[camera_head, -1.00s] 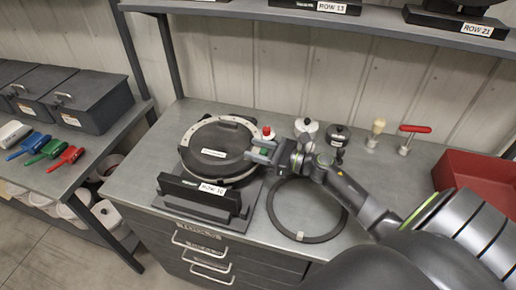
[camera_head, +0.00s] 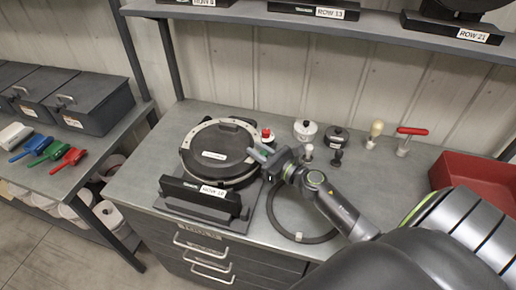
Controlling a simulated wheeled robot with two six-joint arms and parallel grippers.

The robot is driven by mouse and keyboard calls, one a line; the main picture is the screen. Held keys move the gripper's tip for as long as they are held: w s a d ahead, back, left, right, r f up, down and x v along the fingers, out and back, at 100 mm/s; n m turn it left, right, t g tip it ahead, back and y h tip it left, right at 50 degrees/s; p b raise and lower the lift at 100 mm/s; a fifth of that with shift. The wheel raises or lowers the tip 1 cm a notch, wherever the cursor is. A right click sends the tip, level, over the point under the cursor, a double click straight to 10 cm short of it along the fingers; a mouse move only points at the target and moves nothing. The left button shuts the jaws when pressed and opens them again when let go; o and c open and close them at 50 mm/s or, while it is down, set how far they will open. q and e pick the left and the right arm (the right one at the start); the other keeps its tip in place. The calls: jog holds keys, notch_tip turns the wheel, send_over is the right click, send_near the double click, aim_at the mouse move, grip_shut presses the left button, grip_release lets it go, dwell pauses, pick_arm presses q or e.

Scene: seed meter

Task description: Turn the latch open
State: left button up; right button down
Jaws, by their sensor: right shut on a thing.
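The seed meter (camera_head: 215,146), a round black housing with a pale ring around its edge, sits on a black stand on the grey bench. My right gripper (camera_head: 262,154) is at the meter's right edge, shut on the latch there. The latch itself is mostly hidden by the fingers, so I cannot tell how far it is turned. A small green patch shows at the fingers. My left gripper is not in view.
A red-topped knob (camera_head: 267,134) stands just behind my gripper. A black ring (camera_head: 272,222) lies under my right arm.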

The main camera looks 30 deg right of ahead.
jog(key=shift+d+m+h, duration=0.1)
jog(key=shift+m+h, duration=0.3)
jog(key=shift+h, duration=0.2)
jog(key=c, duration=1.3)
grip_release()
jog(key=shift+o, duration=0.2)
jog(key=b+v, duration=1.4)
jog(key=v, duration=0.3)
jog(key=shift+s+f+b, duration=0.2)
jog(key=shift+b, duration=0.2)
jog(key=shift+d, duration=0.1)
